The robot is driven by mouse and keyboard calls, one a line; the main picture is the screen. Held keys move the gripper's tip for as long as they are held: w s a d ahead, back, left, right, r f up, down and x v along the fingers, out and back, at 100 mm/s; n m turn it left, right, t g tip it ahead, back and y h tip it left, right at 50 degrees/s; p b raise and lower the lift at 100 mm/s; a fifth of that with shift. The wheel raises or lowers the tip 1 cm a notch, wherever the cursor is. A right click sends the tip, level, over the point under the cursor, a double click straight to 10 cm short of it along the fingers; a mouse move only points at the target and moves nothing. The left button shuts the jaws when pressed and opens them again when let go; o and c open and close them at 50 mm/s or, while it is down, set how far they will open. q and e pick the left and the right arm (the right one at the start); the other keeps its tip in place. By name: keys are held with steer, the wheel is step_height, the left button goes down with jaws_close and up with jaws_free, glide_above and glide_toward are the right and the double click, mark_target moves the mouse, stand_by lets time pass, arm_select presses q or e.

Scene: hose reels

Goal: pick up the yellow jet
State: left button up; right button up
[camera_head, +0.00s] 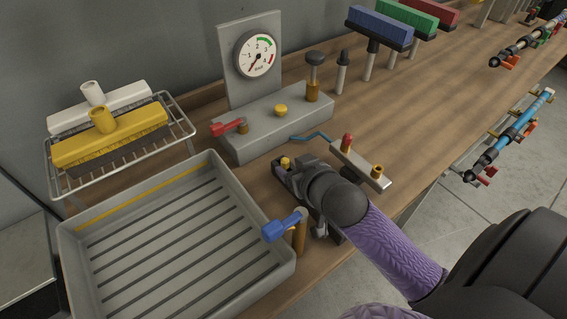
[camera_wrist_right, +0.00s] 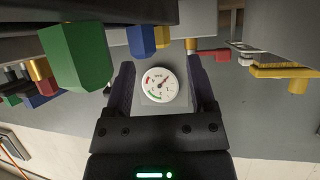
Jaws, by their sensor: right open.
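In the head view the yellow jet (camera_head: 285,162) shows as a small yellow top on the bench, right by the tips of my right gripper (camera_head: 288,172), which hides most of it. In the right wrist view, which is upside down, the yellow jet (camera_wrist_right: 162,38) is at the top, between the lines of the two fingers. My right gripper (camera_wrist_right: 162,82) is open there, with nothing held between its fingers. A blue jet (camera_wrist_right: 142,42) is close beside the yellow one and a larger green one (camera_wrist_right: 75,60) is further left. My left gripper is not in view.
A pressure gauge (camera_head: 257,54) stands on a grey box (camera_head: 255,140) behind the gripper. A slatted tray (camera_head: 84,262) is to the left. A bar with red and brass fittings (camera_head: 358,164) is right of the gripper.

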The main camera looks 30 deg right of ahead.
mark_target(286, 161)
steer(key=b+x, duration=0.1)
steer(key=x, duration=0.3)
steer(key=shift+w+f, duration=0.1)
steer(key=shift+w, duration=0.05)
jaws_close()
